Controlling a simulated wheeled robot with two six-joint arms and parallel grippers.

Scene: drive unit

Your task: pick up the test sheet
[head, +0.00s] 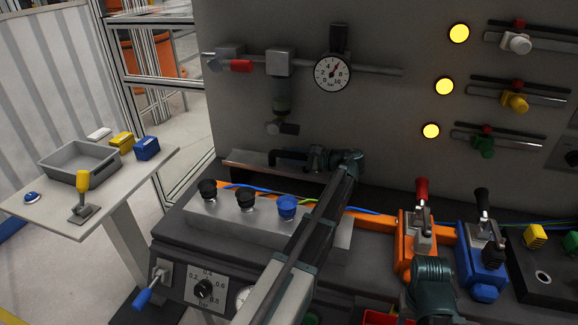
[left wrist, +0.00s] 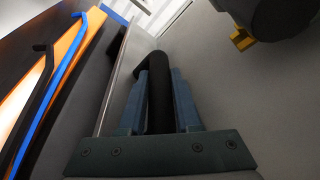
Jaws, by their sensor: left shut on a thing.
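My left gripper (head: 306,158) is at the middle of the bench, in front of the grey upright panel. It is shut on a black bent handle (head: 284,155). In the left wrist view both fingers close around this black bar (left wrist: 160,92). A flat grey metal sheet (head: 258,170) lies just below and beside the handle, taken here as the test sheet. Its pale thin edge shows left of the fingers in the left wrist view (left wrist: 118,75). Whether sheet and handle are joined is hard to see. Of my right arm only a teal joint shows at lower right.
A grey box carries several knobs (head: 246,199) in front of the gripper. An orange clamp (head: 407,262) and a blue clamp (head: 478,272) stand to the right. A pressure gauge (head: 332,73) is above. A side table with a grey tray (head: 62,162) stands left.

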